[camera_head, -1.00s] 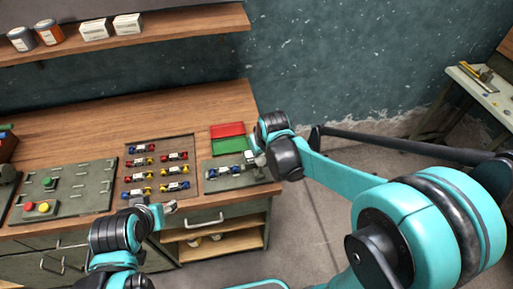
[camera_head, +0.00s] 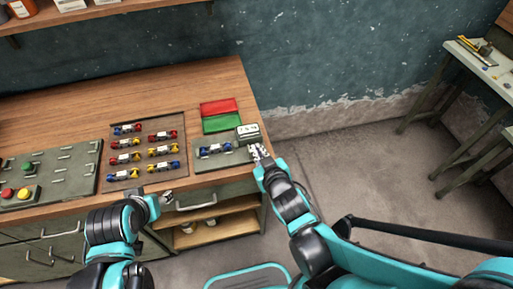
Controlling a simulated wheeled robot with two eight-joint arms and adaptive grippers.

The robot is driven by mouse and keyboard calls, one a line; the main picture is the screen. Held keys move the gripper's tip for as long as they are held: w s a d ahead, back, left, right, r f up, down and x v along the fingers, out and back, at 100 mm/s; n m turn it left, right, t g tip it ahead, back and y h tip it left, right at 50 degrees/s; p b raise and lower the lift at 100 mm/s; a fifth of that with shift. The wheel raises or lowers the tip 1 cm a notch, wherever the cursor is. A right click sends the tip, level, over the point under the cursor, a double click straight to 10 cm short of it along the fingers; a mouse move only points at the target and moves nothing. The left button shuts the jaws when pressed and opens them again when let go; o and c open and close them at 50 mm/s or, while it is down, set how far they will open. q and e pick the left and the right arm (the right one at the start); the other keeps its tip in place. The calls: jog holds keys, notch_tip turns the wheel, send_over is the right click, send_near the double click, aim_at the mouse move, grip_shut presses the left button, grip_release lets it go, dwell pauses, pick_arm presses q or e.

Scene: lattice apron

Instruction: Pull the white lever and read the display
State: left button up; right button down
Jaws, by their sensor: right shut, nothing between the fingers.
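A small grey box with a pale display face (camera_head: 247,131) stands at the back right of a grey-green plate (camera_head: 204,161) on the bench's right end. The display has dark marks, too small to read surely. A blue-and-white piece (camera_head: 215,150) lies on the plate left of the display. My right gripper (camera_head: 257,152) is shut and empty at the plate's right edge, just in front of the display. I cannot make out the white lever; the gripper may hide it. My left gripper (camera_head: 167,197) is at the bench's front edge, its opening unclear.
A brown tray (camera_head: 146,137) holds several small coloured pieces. A red panel (camera_head: 219,107) and a green panel (camera_head: 222,123) lie behind the plate. A button board (camera_head: 60,173) is at left. Open floor (camera_head: 350,170) lies right of the bench.

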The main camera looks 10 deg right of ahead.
jog(key=shift+s+f+b, duration=0.3)
jog(key=shift+s+f, duration=0.25)
jog(key=shift+s, duration=0.1)
jog(key=shift+s+f, duration=0.1)
